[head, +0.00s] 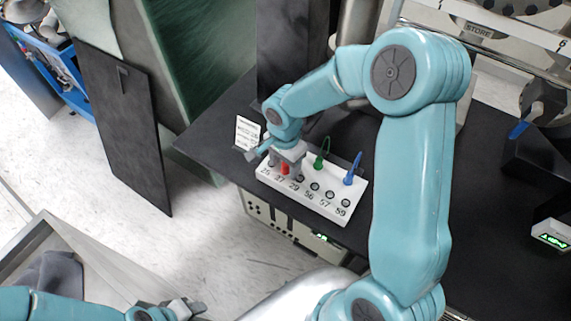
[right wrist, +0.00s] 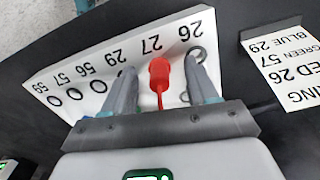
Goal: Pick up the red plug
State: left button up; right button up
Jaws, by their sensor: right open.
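The red plug (head: 285,169) stands in the white numbered panel (head: 333,207) on the dark table, by the label 27. In the right wrist view the red plug (right wrist: 160,72) has a thin red cable running toward my gripper. My right gripper (head: 287,159) is open over the panel, and its two fingers (right wrist: 163,80) stand on either side of the plug with gaps showing. Part of the plug is hidden by the gripper in the head view. My left gripper (head: 188,308) is low at the left, away from the panel; its jaw opening is unclear.
A green plug (head: 321,154) and a blue plug (head: 352,170) stand along the panel's back edge. Several empty sockets line its front.

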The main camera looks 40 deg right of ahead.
jog(key=shift+f, duration=0.1)
jog(key=shift+s, duration=0.1)
jog(key=shift+c, duration=1)
jog(key=c, duration=0.5)
grip_shut()
